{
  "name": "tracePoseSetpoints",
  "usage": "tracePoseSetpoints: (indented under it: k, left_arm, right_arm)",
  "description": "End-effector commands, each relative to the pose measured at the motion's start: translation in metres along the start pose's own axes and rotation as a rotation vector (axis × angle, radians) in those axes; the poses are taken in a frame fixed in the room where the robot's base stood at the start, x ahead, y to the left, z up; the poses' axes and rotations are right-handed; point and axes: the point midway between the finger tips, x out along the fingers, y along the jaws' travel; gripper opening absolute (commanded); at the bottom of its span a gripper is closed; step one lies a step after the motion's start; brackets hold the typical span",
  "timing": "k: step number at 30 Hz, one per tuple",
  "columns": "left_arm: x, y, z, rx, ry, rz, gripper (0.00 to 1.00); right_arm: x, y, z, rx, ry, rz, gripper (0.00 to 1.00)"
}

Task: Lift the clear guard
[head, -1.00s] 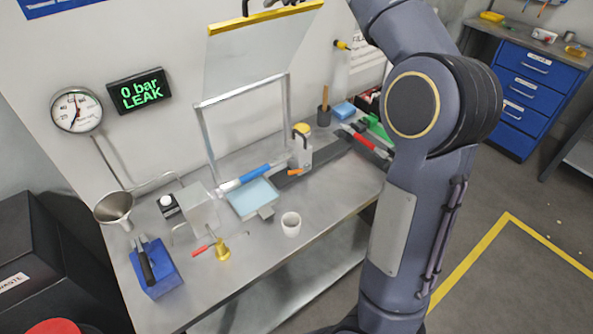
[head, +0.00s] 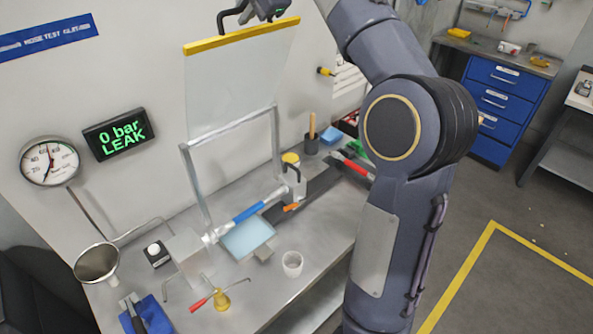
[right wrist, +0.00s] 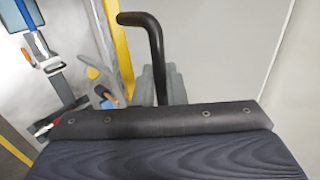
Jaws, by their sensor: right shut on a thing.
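The clear guard (head: 236,85) is a see-through sheet with a yellow bar (head: 242,35) along its top edge. In the head view it extends upward from the top of a grey metal frame (head: 228,130) over the bench. My right gripper (head: 258,10), cut off by the top edge, is shut on the guard's black handle (head: 228,18) above the yellow bar. The right wrist view shows the black handle (right wrist: 152,50) running down to my right gripper (right wrist: 160,85), beside the yellow bar (right wrist: 122,50). My left gripper is out of view.
A white cup (head: 292,263) stands near the bench front.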

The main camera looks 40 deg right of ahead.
Motion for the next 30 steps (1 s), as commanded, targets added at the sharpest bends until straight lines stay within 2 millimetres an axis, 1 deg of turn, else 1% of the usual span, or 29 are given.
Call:
tracePoseSetpoints:
  k: [7,18,27,28,30]
  left_arm:
    - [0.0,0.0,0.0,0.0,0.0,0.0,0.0]
    - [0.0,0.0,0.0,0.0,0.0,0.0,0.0]
    - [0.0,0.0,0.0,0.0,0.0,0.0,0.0]
    - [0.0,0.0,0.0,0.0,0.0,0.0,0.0]
    - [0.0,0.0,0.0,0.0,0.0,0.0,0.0]
  right_arm:
    - [0.002,-0.002,0.001,0.001,-0.001,0.003,0.0]
    - [0.017,-0.027,0.0,0.001,0.0,0.0,0.0]
    - [0.018,-0.029,0.001,0.001,-0.002,0.001,0.0]
    - [0.018,-0.029,0.001,0.001,-0.002,0.001,0.14]
    - [0.018,-0.029,0.001,0.0,-0.002,0.001,0.23]
